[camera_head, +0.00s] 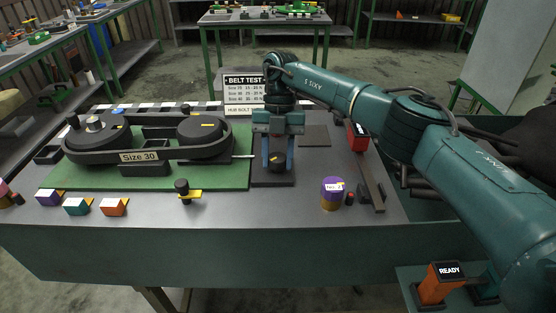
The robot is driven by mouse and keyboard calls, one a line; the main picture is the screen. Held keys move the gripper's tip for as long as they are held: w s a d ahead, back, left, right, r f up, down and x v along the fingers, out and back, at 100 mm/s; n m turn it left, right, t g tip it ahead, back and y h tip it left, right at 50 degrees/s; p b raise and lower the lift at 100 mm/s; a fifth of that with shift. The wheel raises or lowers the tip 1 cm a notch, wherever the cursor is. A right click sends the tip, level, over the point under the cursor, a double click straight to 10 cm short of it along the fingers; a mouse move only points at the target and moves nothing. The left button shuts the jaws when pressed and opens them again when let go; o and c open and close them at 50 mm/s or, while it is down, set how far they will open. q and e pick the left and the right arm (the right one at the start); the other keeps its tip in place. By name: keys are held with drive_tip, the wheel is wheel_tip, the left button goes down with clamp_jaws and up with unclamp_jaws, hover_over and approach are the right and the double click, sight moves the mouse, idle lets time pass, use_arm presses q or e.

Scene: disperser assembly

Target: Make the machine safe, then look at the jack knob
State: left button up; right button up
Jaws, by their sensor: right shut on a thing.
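The belt machine stands on a green baseplate (215,175) at the left of the bench. Its dark belt, labelled "Size 30" (140,157), runs round two black drums; the right drum (205,130) has a yellow mark. My right gripper (277,158) points down, shut on a dark knob (277,167) with an orange mark, over a dark plate (272,182) right of the baseplate. The fingers partly hide this knob. A black upright knob with a yellow tab (184,190) stands at the front. Whether either is the jack knob is unclear. My left gripper is out of view.
A "BELT TEST" sign (244,94) stands behind. Purple, teal (77,207) and orange blocks (113,207) line the front left. A purple-topped cylinder (332,193) and a red box (358,136) are at right. An orange box (438,285) reads "READY".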

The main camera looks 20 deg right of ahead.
drive_tip(key=n+h+b, duration=0.1)
drive_tip(key=n, duration=0.1)
drive_tip(key=shift+n, duration=0.4)
drive_tip(key=n+h, duration=0.1)
drive_tip(key=n, duration=0.2)
drive_tip(key=shift+a+n+h, duration=0.1)
drive_tip(key=shift+n+h, duration=0.2)
drive_tip(key=shift+n, duration=0.1)
drive_tip(key=n+h, duration=0.1)
drive_tip(key=n, duration=0.2)
drive_tip(key=shift+n, duration=0.3)
drive_tip(key=n+t+h, duration=0.1)
drive_tip(key=n, duration=0.2)
drive_tip(key=shift+n, duration=0.3)
drive_tip(key=n+t+h, duration=0.1)
drive_tip(key=n, duration=0.2)
drive_tip(key=n+t, duration=0.1)
drive_tip(key=n, duration=0.2)
drive_tip(key=shift+s+a+h, duration=0.1)
drive_tip(key=shift+h, duration=0.3)
drive_tip(key=n+t+b, duration=0.1)
drive_tip(key=n+t, duration=0.1)
drive_tip(key=n, duration=0.2)
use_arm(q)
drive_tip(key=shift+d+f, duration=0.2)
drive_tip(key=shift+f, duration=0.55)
use_arm(e)
drive_tip(key=shift+s+n+t, duration=0.1)
drive_tip(key=shift+n+t, duration=0.3)
drive_tip(key=shift+n, duration=0.9)
